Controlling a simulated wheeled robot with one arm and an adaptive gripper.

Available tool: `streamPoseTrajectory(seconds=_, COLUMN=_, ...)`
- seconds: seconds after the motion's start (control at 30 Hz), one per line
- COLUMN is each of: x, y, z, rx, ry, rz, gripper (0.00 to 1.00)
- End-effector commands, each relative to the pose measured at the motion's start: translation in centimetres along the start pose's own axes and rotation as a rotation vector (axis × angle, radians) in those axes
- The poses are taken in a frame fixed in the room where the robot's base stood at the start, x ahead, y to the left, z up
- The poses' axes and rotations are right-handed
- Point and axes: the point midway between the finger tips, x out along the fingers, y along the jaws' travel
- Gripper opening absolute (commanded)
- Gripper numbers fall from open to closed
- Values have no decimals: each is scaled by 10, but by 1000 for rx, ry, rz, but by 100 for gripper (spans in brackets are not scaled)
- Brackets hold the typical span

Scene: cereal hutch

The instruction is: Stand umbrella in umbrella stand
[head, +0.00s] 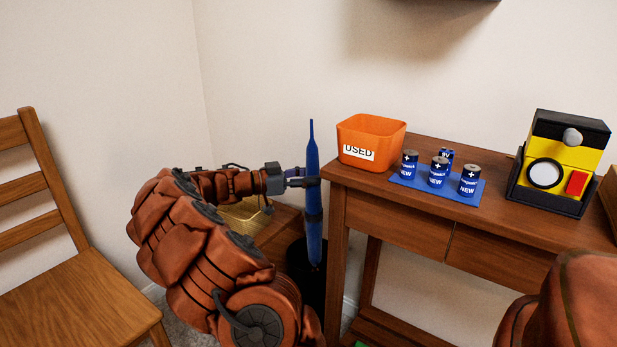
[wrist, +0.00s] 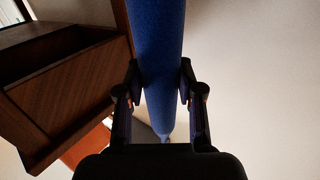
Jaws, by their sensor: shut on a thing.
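The blue umbrella (head: 313,215) stands near upright in the head view, its thin end up. My gripper (head: 304,181) is shut on it around the middle. In the wrist view the umbrella (wrist: 157,40) runs between the two fingers of my gripper (wrist: 159,92). The black umbrella stand (head: 299,268) is on the floor left of the desk. The umbrella's lower end overlaps the stand's mouth in the head view. I cannot tell whether it is inside or only above or in front. The stand is partly hidden by the umbrella and my arm.
The wooden desk (head: 500,263) is close on the umbrella's right. It bears an orange "USED" bin (head: 390,140), several batteries on a blue mat (head: 410,184), and a yellow-black device (head: 560,165). A wooden chair (head: 85,290) is at the left. A low wooden piece (head: 282,225) is behind my arm.

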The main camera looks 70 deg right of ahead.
Motion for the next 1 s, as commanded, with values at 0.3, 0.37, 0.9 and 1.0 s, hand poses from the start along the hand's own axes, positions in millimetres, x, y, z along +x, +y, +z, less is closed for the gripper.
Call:
streamPoseTrajectory(seconds=0.3, x=0, y=0, z=-1, rx=0, ry=1, rz=0, gripper=54)
streamPoseTrajectory(seconds=0.37, x=0, y=0, z=-1, rx=0, ry=1, rz=0, gripper=61)
streamPoseTrajectory(seconds=0.9, x=-15, y=-1, z=0, rx=1, ry=-1, rz=-4, gripper=66)
streamPoseTrajectory(seconds=1.0, x=-32, y=-1, z=0, rx=1, ry=-1, rz=-4, gripper=66)
